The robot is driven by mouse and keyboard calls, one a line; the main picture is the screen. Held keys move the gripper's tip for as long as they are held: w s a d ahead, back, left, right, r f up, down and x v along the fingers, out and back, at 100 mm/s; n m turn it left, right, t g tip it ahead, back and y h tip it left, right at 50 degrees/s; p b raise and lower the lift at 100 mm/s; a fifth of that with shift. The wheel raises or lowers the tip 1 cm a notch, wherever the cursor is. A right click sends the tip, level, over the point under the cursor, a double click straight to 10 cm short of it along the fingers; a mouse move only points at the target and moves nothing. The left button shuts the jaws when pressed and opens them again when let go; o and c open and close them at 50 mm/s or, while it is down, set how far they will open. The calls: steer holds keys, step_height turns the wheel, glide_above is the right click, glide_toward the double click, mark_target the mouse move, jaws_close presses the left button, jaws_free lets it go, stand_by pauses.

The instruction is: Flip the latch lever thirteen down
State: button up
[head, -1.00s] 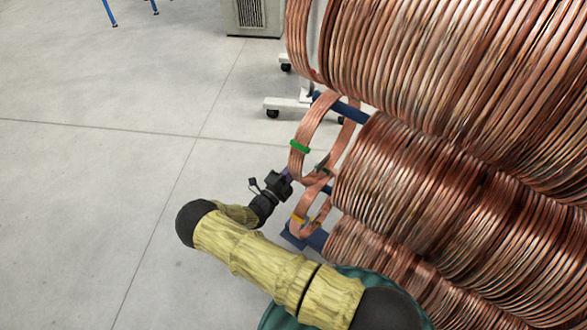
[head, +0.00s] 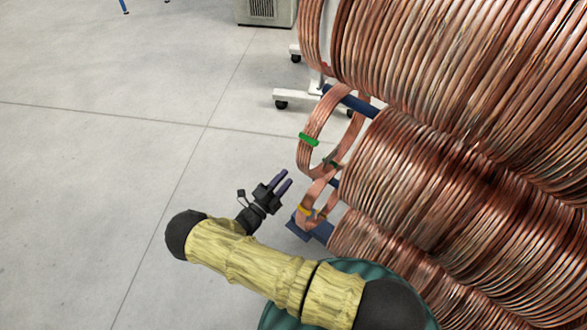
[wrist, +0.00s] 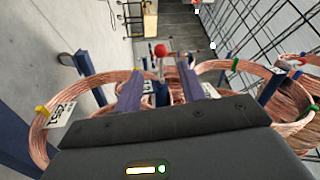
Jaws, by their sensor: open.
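A red ball knob (wrist: 161,50) on a thin stem shows ahead of the fingers in the wrist view. It looks like a lever's end, but I cannot read a number thirteen on or near it. I cannot make out a latch lever in the head view. My gripper (head: 286,180) is open and empty, left of the small hanging copper coils and apart from them. In the wrist view my gripper (wrist: 161,68) has its two blue-grey fingers apart, with the knob beyond and between their tips.
Copper coils (head: 450,160) fill the right side on blue bars. Small coils with a green band (head: 308,139) and a yellow band (head: 304,210) hang near my gripper. A tagged coil (wrist: 42,135) is at left in the wrist view. The floor (head: 90,180) at left is clear.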

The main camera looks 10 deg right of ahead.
steer(key=v, duration=0.8)
steer(key=shift+s, duration=0.1)
